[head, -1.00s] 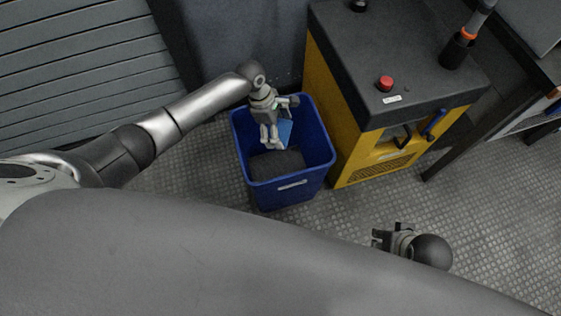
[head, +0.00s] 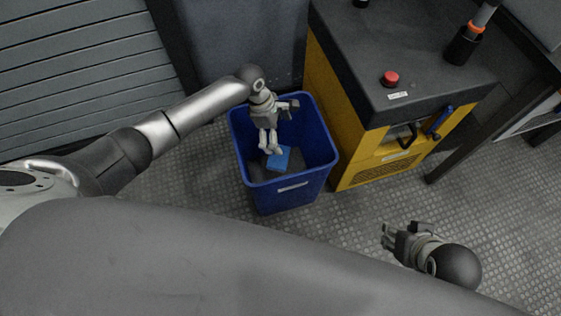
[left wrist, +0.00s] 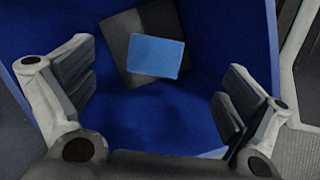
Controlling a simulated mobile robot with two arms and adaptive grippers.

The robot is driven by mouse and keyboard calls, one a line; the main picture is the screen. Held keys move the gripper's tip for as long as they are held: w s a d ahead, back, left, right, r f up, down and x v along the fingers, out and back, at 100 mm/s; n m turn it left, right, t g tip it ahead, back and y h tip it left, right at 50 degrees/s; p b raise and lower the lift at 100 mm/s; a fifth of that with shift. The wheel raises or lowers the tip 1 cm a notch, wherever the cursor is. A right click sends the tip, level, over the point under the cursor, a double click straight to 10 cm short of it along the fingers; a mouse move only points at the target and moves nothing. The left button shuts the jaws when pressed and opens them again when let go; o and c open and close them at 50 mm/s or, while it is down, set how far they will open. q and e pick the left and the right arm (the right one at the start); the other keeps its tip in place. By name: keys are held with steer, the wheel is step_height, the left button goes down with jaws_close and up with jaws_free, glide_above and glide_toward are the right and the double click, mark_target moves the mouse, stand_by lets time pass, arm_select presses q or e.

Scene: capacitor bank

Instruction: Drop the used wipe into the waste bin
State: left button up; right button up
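The used wipe (head: 279,158) is a small blue square. It lies inside the blue waste bin (head: 290,186), on top of a dark flat item. The left wrist view shows the wipe (left wrist: 156,56) flat on the dark item (left wrist: 118,34), clear of both fingers. My left gripper (head: 270,151) points down into the bin mouth, above and beside the wipe. Its fingers (left wrist: 155,90) are spread wide with nothing between them. My right gripper (head: 386,236) is over the floor at the lower right, away from the bin; its finger opening is unclear.
A yellow cabinet (head: 350,150) with a dark top and a red button (head: 390,78) stands close to the bin's right side. Grey slatted panelling (head: 80,75) is at the upper left. Bare textured floor (head: 190,180) lies left of the bin.

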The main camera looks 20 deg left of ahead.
arm_select(q)
steer(key=shift+r, duration=0.1)
steer(key=v, duration=1.2)
